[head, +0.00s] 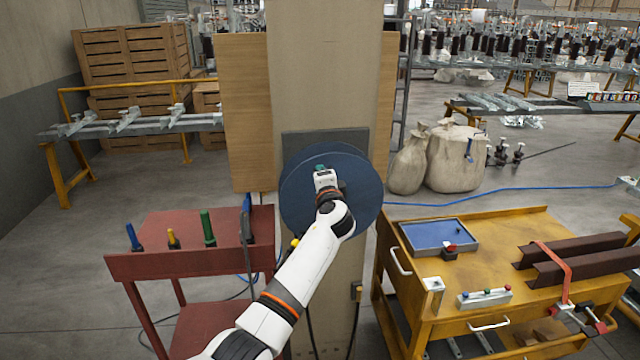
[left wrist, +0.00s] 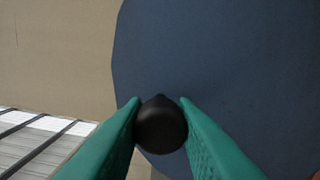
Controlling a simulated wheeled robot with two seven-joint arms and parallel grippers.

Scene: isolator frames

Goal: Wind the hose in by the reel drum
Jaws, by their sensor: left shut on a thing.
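The reel drum (head: 358,205) is a large dark blue disc on a pillar in the middle of the head view. The blue hose (head: 480,201) runs from behind the drum's right side across the floor to the far right. My left gripper (head: 320,169) is in front of the upper middle of the disc. In the left wrist view, its green fingers are shut on a round black knob (left wrist: 160,124), with the blue disc (left wrist: 225,70) behind it. The knob is hidden by my gripper in the head view. My right gripper is not in view.
A red cart (head: 180,263) with upright tools stands left of the pillar. A yellow bench (head: 480,262) with a blue tray (head: 425,236) and dark beams stands at right. Sacks (head: 455,160) sit on the floor behind it. The pillar (head: 325,70) stands behind the drum.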

